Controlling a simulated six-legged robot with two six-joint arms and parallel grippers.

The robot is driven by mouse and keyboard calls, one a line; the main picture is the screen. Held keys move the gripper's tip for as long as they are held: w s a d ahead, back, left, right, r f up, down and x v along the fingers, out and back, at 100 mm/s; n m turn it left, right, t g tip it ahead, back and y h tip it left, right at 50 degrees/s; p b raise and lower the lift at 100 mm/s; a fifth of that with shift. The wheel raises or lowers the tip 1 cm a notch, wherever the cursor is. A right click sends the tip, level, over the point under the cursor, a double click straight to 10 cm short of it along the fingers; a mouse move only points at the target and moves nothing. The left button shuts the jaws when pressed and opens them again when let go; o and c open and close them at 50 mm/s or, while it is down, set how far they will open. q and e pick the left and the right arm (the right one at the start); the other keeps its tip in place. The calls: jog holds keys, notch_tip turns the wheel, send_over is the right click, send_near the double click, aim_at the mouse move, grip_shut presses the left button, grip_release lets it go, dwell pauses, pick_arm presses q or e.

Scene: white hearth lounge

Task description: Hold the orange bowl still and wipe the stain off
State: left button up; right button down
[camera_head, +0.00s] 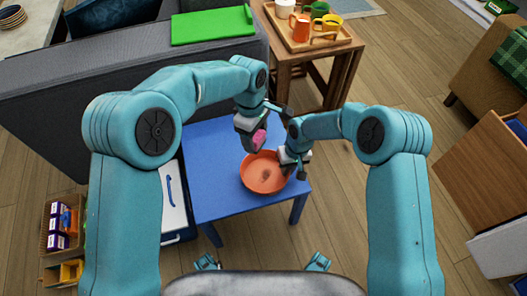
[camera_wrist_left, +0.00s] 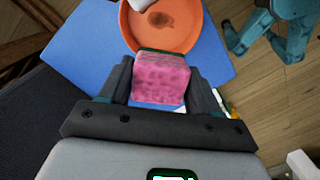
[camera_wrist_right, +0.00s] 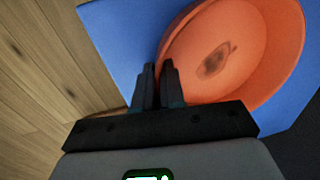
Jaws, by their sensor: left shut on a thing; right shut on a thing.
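The orange bowl (camera_head: 262,184) stands on a blue table, with a dark brown stain (camera_head: 265,175) on its inside. The stain also shows in the left wrist view (camera_wrist_left: 160,20) and in the right wrist view (camera_wrist_right: 215,60). My left gripper (camera_head: 257,138) is shut on a pink sponge (camera_wrist_left: 160,78) with a dark green layer, held above the table behind the bowl's far rim, apart from the stain. My right gripper (camera_wrist_right: 158,72) is shut on the bowl's rim at its right side in the head view; the fingers hide the gripped part of the rim.
The blue table (camera_head: 212,150) has bare room left of the bowl. A grey sofa (camera_head: 100,75) with a green board (camera_head: 212,25) stands behind. A wooden side table bears a tray (camera_head: 325,42) of mugs. A white cooler (camera_head: 172,198) stands left of the table.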

pick_arm(q)
jog(key=s+d+f+n, duration=0.1)
jog(key=f+n, duration=0.2)
jog(key=n, duration=0.1)
jog(key=s+d+f+n+h, duration=0.1)
jog(key=f+n, duration=0.2)
jog(key=s+d+f+n+t, duration=0.1)
jog(key=f+n, duration=0.2)
jog(key=n, duration=0.1)
jog(key=shift+s+f+n, duration=0.25)
jog(key=shift+s+n, duration=0.05)
send_over(268, 181)
jog(key=shift+w+a+f, duration=0.1)
jog(key=shift+a+f, duration=0.1)
jog(key=shift+f, duration=0.85)
jog(key=shift+w+a+f, duration=0.1)
jog(key=shift+a+f, duration=0.1)
jog(key=shift+f, duration=0.85)
jog(key=shift+f, duration=0.6)
jog(key=shift+w+a, duration=0.25)
jog(key=shift+w, duration=0.6)
jog(key=shift+w+a, duration=0.2)
jog(key=shift+w, duration=0.65)
